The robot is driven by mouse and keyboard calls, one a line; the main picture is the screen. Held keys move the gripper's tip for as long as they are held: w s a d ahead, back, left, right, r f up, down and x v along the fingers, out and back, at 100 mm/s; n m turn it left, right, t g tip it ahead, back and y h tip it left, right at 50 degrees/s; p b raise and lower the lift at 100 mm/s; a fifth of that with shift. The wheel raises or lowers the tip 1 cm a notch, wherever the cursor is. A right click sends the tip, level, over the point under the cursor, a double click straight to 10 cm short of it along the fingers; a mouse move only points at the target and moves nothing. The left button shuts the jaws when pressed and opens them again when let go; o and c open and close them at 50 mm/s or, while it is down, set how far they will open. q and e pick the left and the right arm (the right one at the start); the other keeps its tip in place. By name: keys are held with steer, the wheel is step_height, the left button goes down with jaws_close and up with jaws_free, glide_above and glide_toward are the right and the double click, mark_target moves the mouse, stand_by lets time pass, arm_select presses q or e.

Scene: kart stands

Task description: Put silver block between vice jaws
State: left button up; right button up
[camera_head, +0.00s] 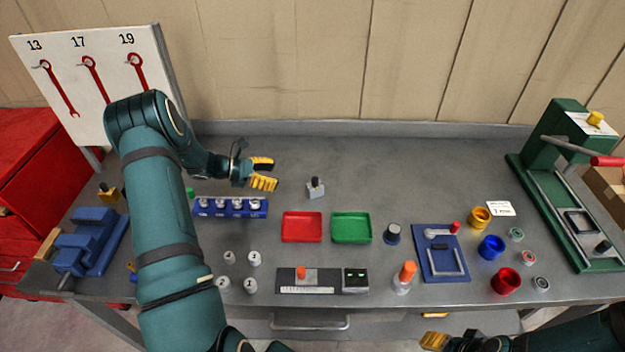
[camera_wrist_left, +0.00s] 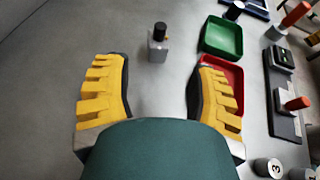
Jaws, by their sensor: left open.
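The silver block (camera_head: 315,190), with a dark knob on top, stands on the grey bench behind the red tray. It also shows in the left wrist view (camera_wrist_left: 158,45), ahead of and between the spread fingers. My left gripper (camera_head: 264,173) is open and empty, to the left of the block and apart from it; its yellow fingers show in the left wrist view (camera_wrist_left: 158,95). The blue vice (camera_head: 90,242) stands at the left end of the bench; my left arm passes to its right. My right gripper (camera_head: 435,341) is partly visible at the bottom edge, its fingers unclear.
A blue rack (camera_head: 230,207) with several silver pieces stands below the left gripper. A red tray (camera_head: 302,227) and a green tray (camera_head: 351,228) lie in front of the block. A tool board (camera_head: 95,75) stands at back left. The back middle of the bench is clear.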

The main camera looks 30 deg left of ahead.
arm_select(q)
glide_toward(315, 179)
steer(key=x, duration=0.4)
steer(key=shift+w+f, duration=0.25)
steer(key=shift+f, duration=0.15)
steer(key=shift+r+p+x, duration=0.1)
steer(key=shift+p+x, duration=0.25)
steer(key=shift+x, duration=1)
steer(key=shift+r+p+x, duration=0.15)
steer(key=shift+p+x, duration=0.2)
steer(key=shift+x, duration=1.05)
steer(key=shift+d, duration=0.1)
jaws_close()
